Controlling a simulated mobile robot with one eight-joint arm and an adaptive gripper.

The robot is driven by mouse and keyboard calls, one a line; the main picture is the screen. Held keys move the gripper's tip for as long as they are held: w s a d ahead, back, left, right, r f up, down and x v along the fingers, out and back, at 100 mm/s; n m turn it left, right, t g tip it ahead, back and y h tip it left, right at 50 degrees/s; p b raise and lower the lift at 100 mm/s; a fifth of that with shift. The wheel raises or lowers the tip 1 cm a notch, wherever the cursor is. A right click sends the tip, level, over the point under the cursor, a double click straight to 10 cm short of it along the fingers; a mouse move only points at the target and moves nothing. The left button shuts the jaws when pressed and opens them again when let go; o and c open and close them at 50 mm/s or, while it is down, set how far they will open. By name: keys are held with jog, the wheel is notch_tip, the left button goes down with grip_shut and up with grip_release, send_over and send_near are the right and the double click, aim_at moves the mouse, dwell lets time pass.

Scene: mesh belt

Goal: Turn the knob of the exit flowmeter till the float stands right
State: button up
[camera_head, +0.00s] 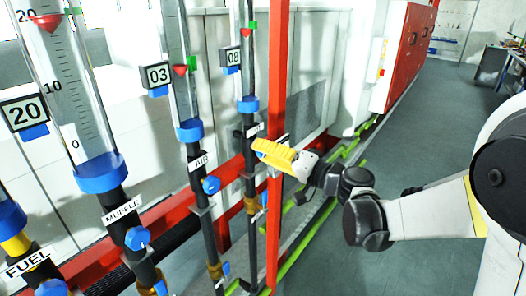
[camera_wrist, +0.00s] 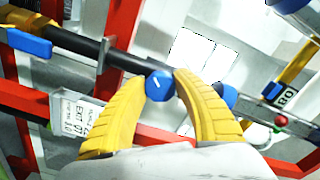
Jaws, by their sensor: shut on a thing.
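My gripper's yellow fingers (camera_head: 273,152) reach in front of the rear flowmeter in the head view. The rear flowmeter (camera_head: 248,60) carries an 08 plate (camera_head: 233,57). Its red float (camera_head: 245,33) stands near the tube's top, slightly below the green marker (camera_head: 253,27). The fingers partly hide the label under this tube.
A red post (camera_head: 276,80) stands just right of the rear flowmeter. The AIR flowmeter (camera_head: 178,60) with an 03 plate and the MUFFLE flowmeter (camera_head: 65,90) with a 20 plate stand nearer, left of my gripper. Open grey floor (camera_head: 430,125) lies to the right.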

jog(key=o, duration=1.2)
jog(key=v, duration=1.2)
